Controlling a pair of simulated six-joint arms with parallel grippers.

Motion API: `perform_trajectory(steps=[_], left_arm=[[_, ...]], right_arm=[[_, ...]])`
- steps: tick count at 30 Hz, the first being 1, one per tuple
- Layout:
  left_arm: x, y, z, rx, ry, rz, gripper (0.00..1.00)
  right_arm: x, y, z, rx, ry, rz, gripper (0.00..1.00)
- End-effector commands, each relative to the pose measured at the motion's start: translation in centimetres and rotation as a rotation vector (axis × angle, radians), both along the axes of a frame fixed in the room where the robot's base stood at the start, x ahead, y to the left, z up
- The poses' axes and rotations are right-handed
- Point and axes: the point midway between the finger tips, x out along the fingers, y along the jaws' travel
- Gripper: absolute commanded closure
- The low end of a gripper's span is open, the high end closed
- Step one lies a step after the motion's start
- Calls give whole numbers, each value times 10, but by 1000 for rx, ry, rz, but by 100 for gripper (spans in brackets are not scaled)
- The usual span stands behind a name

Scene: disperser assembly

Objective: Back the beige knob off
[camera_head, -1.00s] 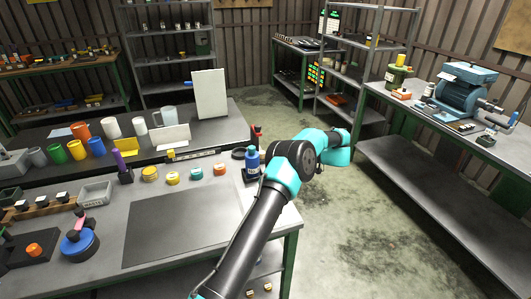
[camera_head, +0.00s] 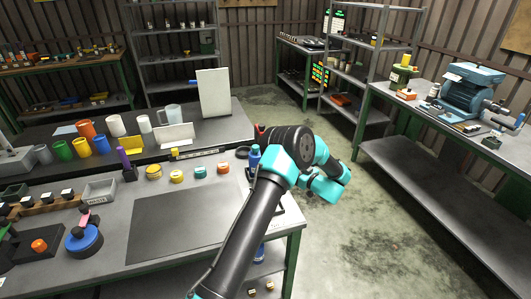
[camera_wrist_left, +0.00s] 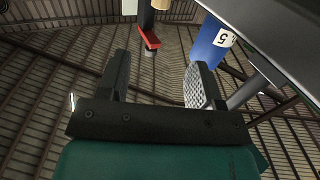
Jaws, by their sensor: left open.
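In the left wrist view my left gripper (camera_wrist_left: 157,88) is open with nothing between its fingers. A small beige piece (camera_wrist_left: 183,6), possibly the knob, is cut off by the top edge beyond the fingertips, with a black and red part beside it (camera_wrist_left: 149,38). A blue container marked 5 (camera_wrist_left: 210,42) is beyond the right finger, apart from it. In the head view one arm of mine crosses the table's right end. Its fingers are not clear there, and I cannot pick out the beige knob. The blue bottle (camera_head: 254,157) is partly hidden behind this arm.
A dark mat (camera_head: 185,228) lies bare on the near table. Several round lids, including a yellow one (camera_head: 153,172), line its back edge. A blue round part (camera_head: 84,241) is at left. Open floor (camera_head: 385,235) separates the table from the right bench (camera_head: 425,108).

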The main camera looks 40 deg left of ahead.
Motion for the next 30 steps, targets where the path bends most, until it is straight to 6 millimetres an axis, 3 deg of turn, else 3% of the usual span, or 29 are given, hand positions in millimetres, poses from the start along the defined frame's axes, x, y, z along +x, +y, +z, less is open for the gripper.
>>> perform_trajectory(steps=[8, 30], left_arm=[[2, 23, 0, 0, 1, 4, 40], [16, 146, 0, 0, 0, 3, 40]], right_arm=[[0, 0, 0, 0, 0, 0, 57], [0, 0, 0, 0, 0, 0, 57]])
